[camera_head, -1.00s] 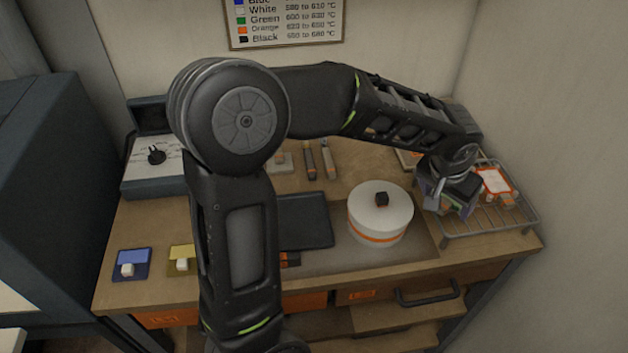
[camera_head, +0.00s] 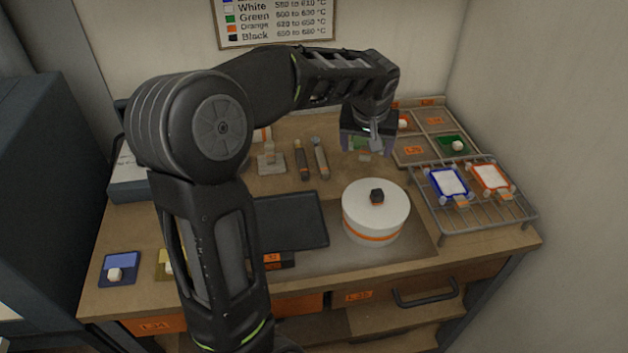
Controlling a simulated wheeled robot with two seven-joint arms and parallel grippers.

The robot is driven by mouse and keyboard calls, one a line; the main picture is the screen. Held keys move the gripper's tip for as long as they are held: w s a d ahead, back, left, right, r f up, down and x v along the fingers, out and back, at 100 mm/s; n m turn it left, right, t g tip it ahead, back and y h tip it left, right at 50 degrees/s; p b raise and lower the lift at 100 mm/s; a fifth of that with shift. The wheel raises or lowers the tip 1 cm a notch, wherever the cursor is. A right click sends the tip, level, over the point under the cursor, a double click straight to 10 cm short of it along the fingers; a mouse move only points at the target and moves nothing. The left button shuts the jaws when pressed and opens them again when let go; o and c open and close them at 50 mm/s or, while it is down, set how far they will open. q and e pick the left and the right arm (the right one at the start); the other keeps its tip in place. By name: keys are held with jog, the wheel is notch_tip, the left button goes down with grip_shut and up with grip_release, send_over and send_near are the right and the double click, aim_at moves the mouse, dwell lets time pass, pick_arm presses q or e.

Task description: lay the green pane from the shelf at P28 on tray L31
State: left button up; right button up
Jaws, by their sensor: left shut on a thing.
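My left gripper (camera_head: 368,142) hangs over the back of the bench, left of the divided tray, above the bench top. It is shut on a small greenish piece (camera_head: 358,143), mostly hidden by the fingers, which may be a green pane. Another green pane (camera_head: 453,145) with a white knob lies in the front right compartment of the divided tray. An orange label that seems to read L31 (camera_head: 155,327) is on the bench front at lower left. I cannot make out a P28 label. My right gripper is not in view.
A wire rack (camera_head: 488,222) at right holds a blue-edged piece (camera_head: 447,183) and an orange-edged piece (camera_head: 491,178). A white round lidded pot (camera_head: 375,217) stands in front of my gripper. A dark plate (camera_head: 292,222) lies left of it. Tools stand behind.

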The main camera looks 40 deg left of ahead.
pick_arm(q)
notch_tip(320, 180, down, 6)
jog(key=shift+f+p, duration=0.1)
jog(key=shift+p, duration=0.3)
jog(key=shift+f, duration=0.1)
jog(key=shift+f+p, duration=0.3)
jog(key=shift+f, duration=1.45)
jog(key=shift+f, duration=0.2)
jog(key=o, duration=1.4)
jog(key=shift+r, duration=0.1)
